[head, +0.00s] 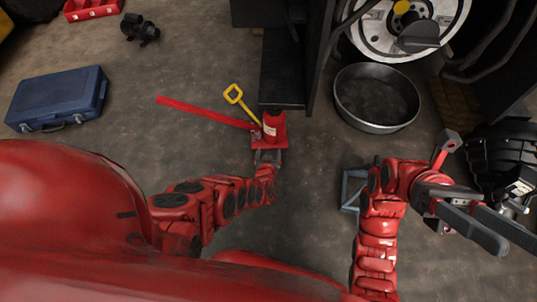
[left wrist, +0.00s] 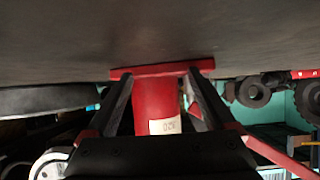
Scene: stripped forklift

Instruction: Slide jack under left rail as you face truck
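The red jack (head: 272,128) stands upright on the floor at the near end of the truck's dark left rail (head: 283,75). Its top is close to the rail's end; I cannot tell whether any of it is under the rail. My left gripper (head: 268,158) is low at the jack's near side. In the left wrist view, its two dark fingers flank the red jack body (left wrist: 155,105) with its pale label, with gaps showing beside it. My right gripper (head: 515,242) is open and empty, far to the right.
A long red bar (head: 205,113) and a yellow handle (head: 234,95) lie at the jack's left. A round metal pan (head: 376,97) and a blue-grey stand (head: 350,188) are to the right. A blue case (head: 57,97) lies at left.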

